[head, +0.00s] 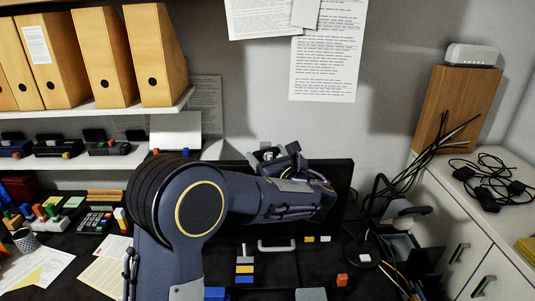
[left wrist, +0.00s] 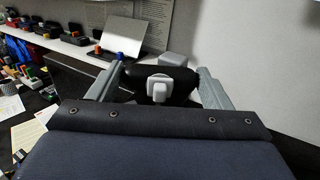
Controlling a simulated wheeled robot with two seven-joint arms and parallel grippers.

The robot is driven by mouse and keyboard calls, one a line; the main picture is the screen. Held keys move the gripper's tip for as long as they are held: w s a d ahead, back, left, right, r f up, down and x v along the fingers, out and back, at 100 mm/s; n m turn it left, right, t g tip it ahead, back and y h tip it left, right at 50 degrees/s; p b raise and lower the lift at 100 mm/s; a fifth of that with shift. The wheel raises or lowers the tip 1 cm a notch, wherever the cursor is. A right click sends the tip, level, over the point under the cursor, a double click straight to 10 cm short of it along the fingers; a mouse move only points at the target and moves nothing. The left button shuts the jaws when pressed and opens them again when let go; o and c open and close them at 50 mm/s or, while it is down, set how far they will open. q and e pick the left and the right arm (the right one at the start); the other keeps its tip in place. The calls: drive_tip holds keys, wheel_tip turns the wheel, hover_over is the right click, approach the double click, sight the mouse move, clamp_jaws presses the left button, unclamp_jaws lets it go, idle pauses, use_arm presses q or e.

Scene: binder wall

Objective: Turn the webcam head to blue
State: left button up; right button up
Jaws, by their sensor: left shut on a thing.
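My left gripper (head: 290,155) is at the top edge of the dark monitor (head: 342,190) in the head view, with its arm covering much of the monitor. In the left wrist view the two grey fingers of the left gripper (left wrist: 160,74) stand on either side of the webcam head (left wrist: 179,80), a dark rounded body with a small white block on its near side. The gripper is shut on it. In the head view the webcam is mostly hidden behind the gripper. I cannot make out a blue mark for its direction. My right gripper is not in view.
A shelf (head: 100,112) with upright tan binders (head: 157,60) is at the upper left. Small coloured blocks (head: 245,270) lie on the black desk below the arm. Loose dark cables (head: 430,160) and a wooden box (head: 455,100) with a white device are at the right.

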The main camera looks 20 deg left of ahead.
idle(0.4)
use_arm(q)
drive_tip(key=o, duration=1)
drive_tip(key=shift+d, duration=0.1)
drive_tip(key=shift+s+d, duration=0.25)
drive_tip(key=shift+d, duration=0.05)
drive_tip(key=shift+b+v, duration=0.9)
drive_tip(key=shift+v, duration=2.6)
